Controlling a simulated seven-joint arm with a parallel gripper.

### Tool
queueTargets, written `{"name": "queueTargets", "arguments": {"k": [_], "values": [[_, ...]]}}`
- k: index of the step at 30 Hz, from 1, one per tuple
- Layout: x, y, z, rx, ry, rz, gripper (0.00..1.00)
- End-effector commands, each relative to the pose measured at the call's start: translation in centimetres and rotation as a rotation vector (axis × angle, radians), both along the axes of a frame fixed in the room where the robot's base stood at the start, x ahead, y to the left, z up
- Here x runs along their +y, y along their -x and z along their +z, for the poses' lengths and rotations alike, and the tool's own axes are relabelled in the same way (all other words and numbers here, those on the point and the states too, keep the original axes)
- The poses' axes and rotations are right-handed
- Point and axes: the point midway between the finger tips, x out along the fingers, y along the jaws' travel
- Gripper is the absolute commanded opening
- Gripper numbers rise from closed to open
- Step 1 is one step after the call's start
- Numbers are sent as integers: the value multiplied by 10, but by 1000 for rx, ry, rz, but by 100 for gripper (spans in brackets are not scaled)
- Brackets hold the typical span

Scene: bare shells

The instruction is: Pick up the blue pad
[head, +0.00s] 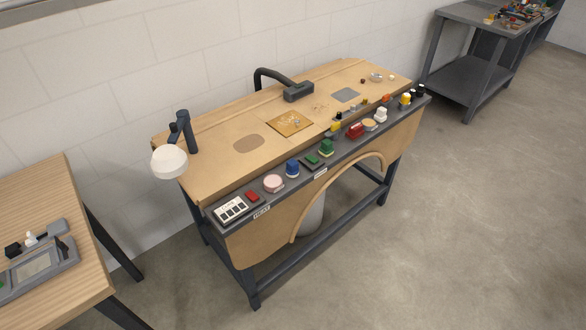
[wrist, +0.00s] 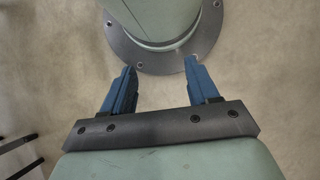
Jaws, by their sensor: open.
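A small blue object (head: 292,168), the only blue thing I make out on the workbench, sits on the dark front ledge of the wooden workbench (head: 215,170). It looks like a short rounded block; its fine shape is too small to tell. A pink round piece (head: 273,183) is on its left and a green-topped dark piece (head: 312,160) on its right. My gripper (wrist: 159,66) shows only in the wrist view, with its two blue fingers wide apart and nothing between them. It points at my own base and the floor. The blue object is not in the wrist view.
The ledge is crowded: a white-buttoned panel (head: 230,208), a red block (head: 252,196), a green block (head: 326,147), and several more pieces rightward. A lamp (head: 170,161) and a black curved arm (head: 298,91) rise from the bench. Another table (head: 75,215) stands left. Floor in front is clear.

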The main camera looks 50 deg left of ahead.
Motion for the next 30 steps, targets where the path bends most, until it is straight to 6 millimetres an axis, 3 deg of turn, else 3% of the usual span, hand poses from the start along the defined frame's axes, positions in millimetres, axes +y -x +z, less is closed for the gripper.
{"name": "queueTargets", "arguments": {"k": [4,14,20,30], "values": [[0,0,0,0,0,0,74],[2,-8,-1,-6,-2,14,75],[20,-57,1,-45,-19,106,75],[91,-166,26,-128,-69,337,75]]}}
